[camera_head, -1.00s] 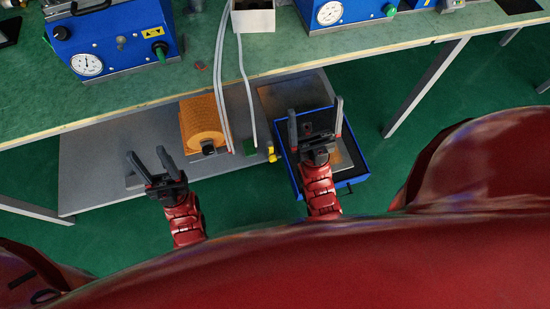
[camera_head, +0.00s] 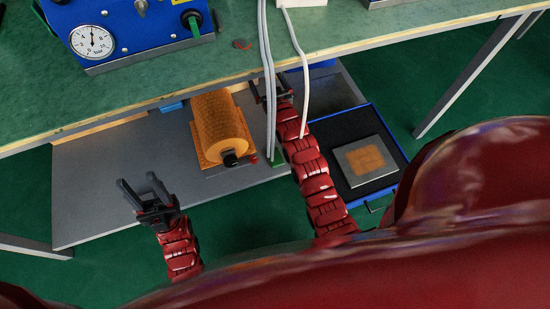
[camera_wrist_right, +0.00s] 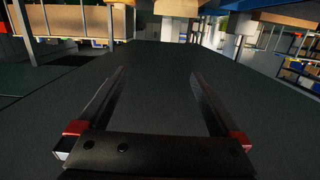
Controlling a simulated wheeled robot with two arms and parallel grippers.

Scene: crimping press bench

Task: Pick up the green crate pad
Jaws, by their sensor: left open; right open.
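My left gripper (camera_head: 137,181) is open and empty over the left front part of the shelf.
An orange roll (camera_head: 220,120) stands on the grey lower shelf (camera_head: 110,165). A blue-rimmed tray (camera_head: 390,137) holds a grey plate with an orange square (camera_head: 366,160). Pale hoses (camera_head: 268,60) hang over the bench edge. A blue gauge box (camera_head: 140,35) stands on the bench (camera_head: 190,72).

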